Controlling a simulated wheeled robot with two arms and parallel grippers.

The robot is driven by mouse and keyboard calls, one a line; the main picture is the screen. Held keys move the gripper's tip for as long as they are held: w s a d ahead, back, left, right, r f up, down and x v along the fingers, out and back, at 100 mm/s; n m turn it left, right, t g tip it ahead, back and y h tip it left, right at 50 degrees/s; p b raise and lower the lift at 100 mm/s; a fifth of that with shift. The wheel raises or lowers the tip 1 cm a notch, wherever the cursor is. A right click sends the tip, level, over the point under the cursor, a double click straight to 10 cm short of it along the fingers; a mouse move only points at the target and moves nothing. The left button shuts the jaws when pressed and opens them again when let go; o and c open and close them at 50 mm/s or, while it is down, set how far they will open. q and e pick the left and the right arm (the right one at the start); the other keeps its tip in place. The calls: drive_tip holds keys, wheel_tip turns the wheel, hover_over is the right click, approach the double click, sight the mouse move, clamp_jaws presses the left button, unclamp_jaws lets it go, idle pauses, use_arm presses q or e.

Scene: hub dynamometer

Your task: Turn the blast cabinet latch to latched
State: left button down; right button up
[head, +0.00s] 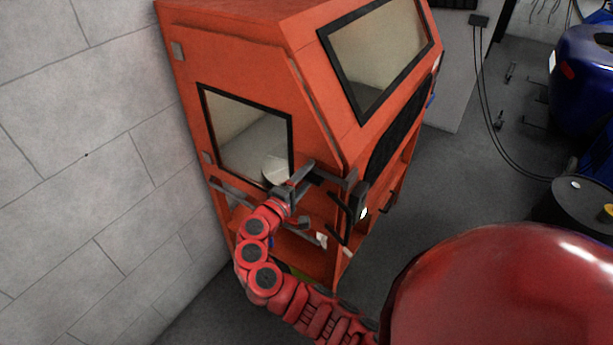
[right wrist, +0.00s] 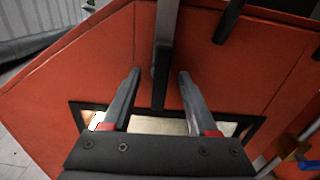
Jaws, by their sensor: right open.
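The blast cabinet (head: 240,55) is a large orange box with dark-framed windows, standing by the wall. My right gripper (head: 316,178) is at its near side, by the lower right corner of the side window. In the right wrist view my right gripper (right wrist: 160,75) is open, with a finger on each side of a grey and dark bar (right wrist: 162,62), which looks like the latch. The bar lies between the fingers with a visible gap to each. In the head view the gripper largely hides the latch, and I cannot tell its setting. My left gripper is not in view.
A side window (head: 243,140) is just left of the gripper. A dark handle (right wrist: 229,20) shows at the top of the right wrist view. A grey block wall (head: 90,150) is close on the left. Grey floor (head: 465,185) is free right of the cabinet; a blue machine (head: 585,85) stands beyond.

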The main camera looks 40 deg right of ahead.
drive_tip(key=shift+s+a+f, duration=0.1)
drive_tip(key=shift+a, duration=0.25)
drive_tip(key=b+v, duration=0.3)
drive_tip(key=v, duration=1.3)
drive_tip(key=shift+s+a, duration=0.15)
drive_tip(key=shift+a, duration=0.15)
